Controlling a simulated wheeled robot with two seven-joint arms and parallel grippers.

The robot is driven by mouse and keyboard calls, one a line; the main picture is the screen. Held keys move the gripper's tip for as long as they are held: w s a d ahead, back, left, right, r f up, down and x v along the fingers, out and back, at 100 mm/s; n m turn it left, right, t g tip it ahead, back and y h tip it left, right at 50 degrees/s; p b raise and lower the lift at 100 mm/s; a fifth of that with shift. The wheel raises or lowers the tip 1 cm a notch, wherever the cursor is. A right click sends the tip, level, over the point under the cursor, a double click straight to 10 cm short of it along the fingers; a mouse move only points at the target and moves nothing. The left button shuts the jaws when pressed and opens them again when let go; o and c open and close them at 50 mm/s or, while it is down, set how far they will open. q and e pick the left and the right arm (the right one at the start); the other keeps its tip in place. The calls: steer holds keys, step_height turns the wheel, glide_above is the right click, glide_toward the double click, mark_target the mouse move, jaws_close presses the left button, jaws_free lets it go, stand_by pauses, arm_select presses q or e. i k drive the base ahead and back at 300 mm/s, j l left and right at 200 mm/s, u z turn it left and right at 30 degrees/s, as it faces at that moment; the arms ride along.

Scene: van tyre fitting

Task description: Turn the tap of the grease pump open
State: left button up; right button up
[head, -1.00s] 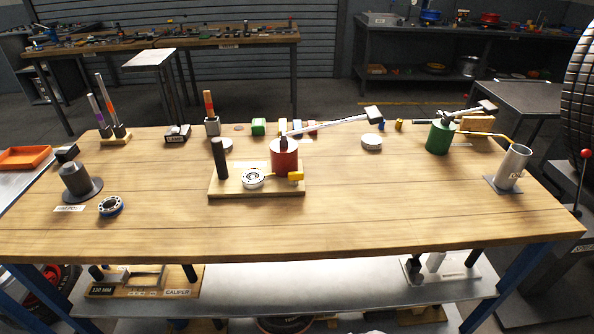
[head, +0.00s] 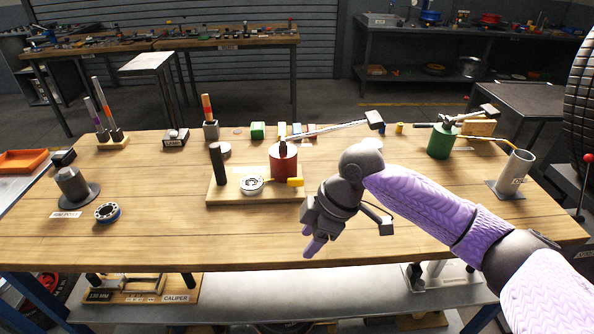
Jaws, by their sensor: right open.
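A red grease pump (head: 283,160) stands on a wooden board (head: 235,197) at the middle of the bench, with a long lever reaching to the right. A yellow tap handle (head: 295,182) sits at the pump's front right. A round gauge-like disc (head: 252,185) lies to its left. My right gripper (head: 348,235) is open and empty, just right of and nearer than the tap, apart from it. Its fingers point down and toward the front of the bench. My left gripper is not in view.
A green pump can (head: 440,142) and a grey tube holder (head: 514,172) stand on the right. A dark post (head: 217,163) rises from the board's left end. A grey flanged part (head: 75,187) and a ring bearing (head: 107,212) are at left. The front left bench top is clear.

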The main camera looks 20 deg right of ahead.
mark_target(295, 183)
steer(key=i+l, duration=0.25)
steer(key=i, duration=0.2)
steer(key=i+l, duration=0.25)
steer(key=i, duration=0.15)
